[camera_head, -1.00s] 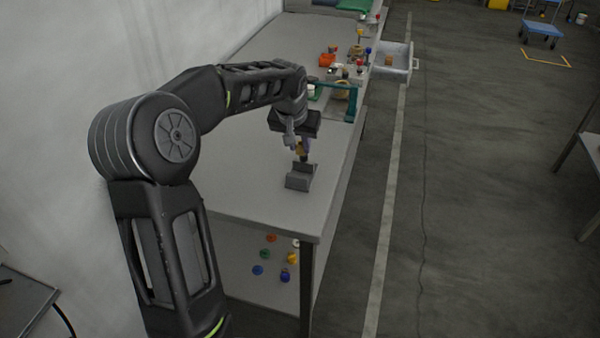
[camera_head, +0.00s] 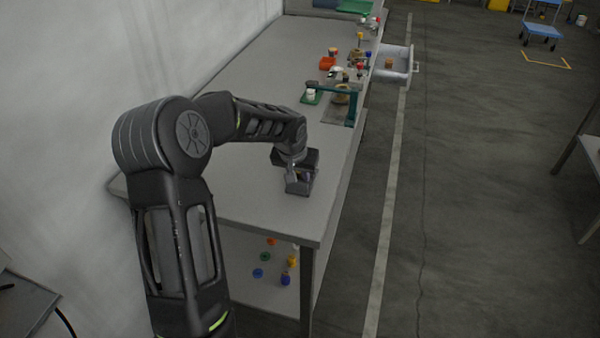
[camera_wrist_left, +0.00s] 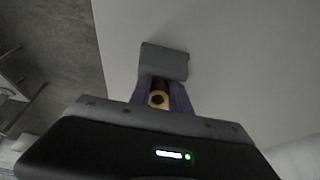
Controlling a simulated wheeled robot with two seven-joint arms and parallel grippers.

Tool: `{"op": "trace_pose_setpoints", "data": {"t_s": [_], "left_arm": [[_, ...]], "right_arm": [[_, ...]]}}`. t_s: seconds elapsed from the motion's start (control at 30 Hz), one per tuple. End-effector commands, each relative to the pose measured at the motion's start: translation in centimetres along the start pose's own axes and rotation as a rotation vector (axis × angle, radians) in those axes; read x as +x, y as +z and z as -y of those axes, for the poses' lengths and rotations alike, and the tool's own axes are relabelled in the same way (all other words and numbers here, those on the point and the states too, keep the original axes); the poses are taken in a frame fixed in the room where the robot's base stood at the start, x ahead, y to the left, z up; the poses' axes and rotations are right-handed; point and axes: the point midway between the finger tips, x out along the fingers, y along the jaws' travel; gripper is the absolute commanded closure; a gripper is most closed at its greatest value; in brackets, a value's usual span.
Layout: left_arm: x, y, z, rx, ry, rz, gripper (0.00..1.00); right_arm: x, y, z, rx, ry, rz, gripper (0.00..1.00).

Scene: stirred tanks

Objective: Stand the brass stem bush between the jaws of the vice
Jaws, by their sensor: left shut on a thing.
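The grey vice (camera_head: 300,187) stands on the near part of the bench top, close to its right edge. My left gripper (camera_head: 292,172) is low over it and hides much of it. In the left wrist view the brass stem bush (camera_wrist_left: 157,99) is seen end-on as a yellow ring with a dark hole. It sits between the two fingers of my left gripper (camera_wrist_left: 163,95), which are shut on it. One grey block of the vice (camera_wrist_left: 165,61) shows just beyond the fingers. I cannot tell whether the bush touches the vice floor. My right gripper is out of view.
The bench top (camera_head: 262,205) around the vice is clear. An open drawer (camera_head: 408,66) juts out on the right. Several coloured parts lie on the lower shelf.

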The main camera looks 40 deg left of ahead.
Motion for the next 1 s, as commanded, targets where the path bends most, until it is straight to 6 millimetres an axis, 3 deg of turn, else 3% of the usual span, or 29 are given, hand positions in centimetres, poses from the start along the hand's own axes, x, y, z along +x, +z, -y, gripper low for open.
{"op": "trace_pose_setpoints", "data": {"t_s": [0.23,0.27,0.5,0.83,1.0], "left_arm": [[-0.1,-0.2,-0.1,0.001,0.001,-0.006,1.0],[-0.2,-0.2,-0.1,0.001,0.001,-0.006,0.74],[-0.3,-0.3,-0.1,0.001,0.001,-0.008,0.55],[-0.5,-0.4,-0.1,0.001,0.001,-0.009,0.55],[-2.1,-0.4,-0.1,0.0,0.001,-0.011,0.55]], "right_arm": [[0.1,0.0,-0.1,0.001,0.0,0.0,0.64],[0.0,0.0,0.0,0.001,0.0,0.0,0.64],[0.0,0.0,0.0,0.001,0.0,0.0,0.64],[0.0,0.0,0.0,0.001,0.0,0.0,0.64],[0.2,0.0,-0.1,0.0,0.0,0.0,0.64]]}}
